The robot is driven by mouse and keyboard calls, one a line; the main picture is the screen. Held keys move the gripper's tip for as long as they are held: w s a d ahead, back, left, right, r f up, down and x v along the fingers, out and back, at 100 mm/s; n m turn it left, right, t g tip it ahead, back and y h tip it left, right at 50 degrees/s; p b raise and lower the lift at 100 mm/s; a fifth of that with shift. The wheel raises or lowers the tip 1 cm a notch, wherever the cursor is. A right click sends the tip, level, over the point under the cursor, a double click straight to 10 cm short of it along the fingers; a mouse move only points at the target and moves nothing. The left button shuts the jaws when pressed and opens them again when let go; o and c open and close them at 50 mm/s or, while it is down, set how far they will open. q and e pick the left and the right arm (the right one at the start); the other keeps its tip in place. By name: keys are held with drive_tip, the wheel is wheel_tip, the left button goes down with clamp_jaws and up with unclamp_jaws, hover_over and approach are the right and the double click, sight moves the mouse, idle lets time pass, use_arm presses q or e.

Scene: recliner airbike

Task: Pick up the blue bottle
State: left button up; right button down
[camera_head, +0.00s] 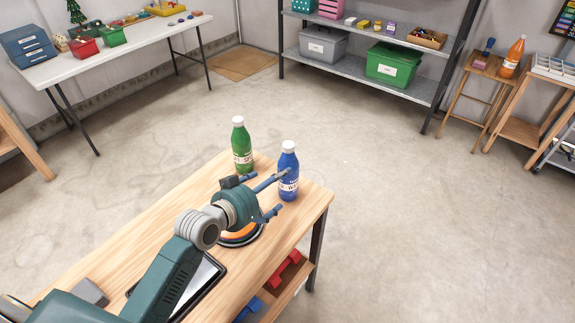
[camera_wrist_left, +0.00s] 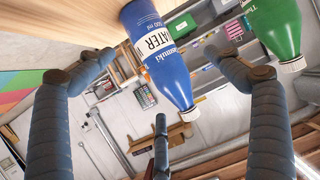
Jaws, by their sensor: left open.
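The blue bottle (camera_head: 289,172) with a white cap stands upright near the far right end of the wooden table (camera_head: 140,222). In the left wrist view the blue bottle (camera_wrist_left: 158,55) appears upside down, its label reading WATER, between the spread fingers. My left gripper (camera_head: 281,191) is open, its fingers pointing at the bottle from the left at about body height. No firm grip on the bottle shows, and I cannot tell whether a finger touches it. My right gripper is out of view.
A green bottle (camera_head: 242,146) stands close to the left, also in the left wrist view (camera_wrist_left: 278,25). A round orange-and-dark object (camera_head: 241,236) and a dark tablet (camera_head: 205,277) lie on the table. Red items (camera_head: 285,268) sit on the shelf below. Open floor surrounds the table.

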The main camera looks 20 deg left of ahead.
sight(287, 179)
use_arm(q)
drive_tip(key=w, duration=0.1)
drive_tip(key=w+d, duration=0.2)
drive_tip(key=shift+f, duration=0.35)
drive_tip(key=shift+w+f+p, duration=0.15)
drive_tip(key=shift+w+p, duration=0.15)
drive_tip(key=p+x, duration=0.1)
drive_tip(key=x, duration=0.3)
drive_tip(key=shift+d, duration=0.1)
drive_tip(key=shift+w+d+f, duration=0.2)
drive_tip(key=shift+w+f, duration=0.1)
drive_tip(key=shift+w, duration=0.25)
drive_tip(key=shift+f, duration=0.1)
drive_tip(key=c, duration=1.7)
drive_tip(key=shift+w, duration=0.1)
drive_tip(key=shift+c, duration=0.4)
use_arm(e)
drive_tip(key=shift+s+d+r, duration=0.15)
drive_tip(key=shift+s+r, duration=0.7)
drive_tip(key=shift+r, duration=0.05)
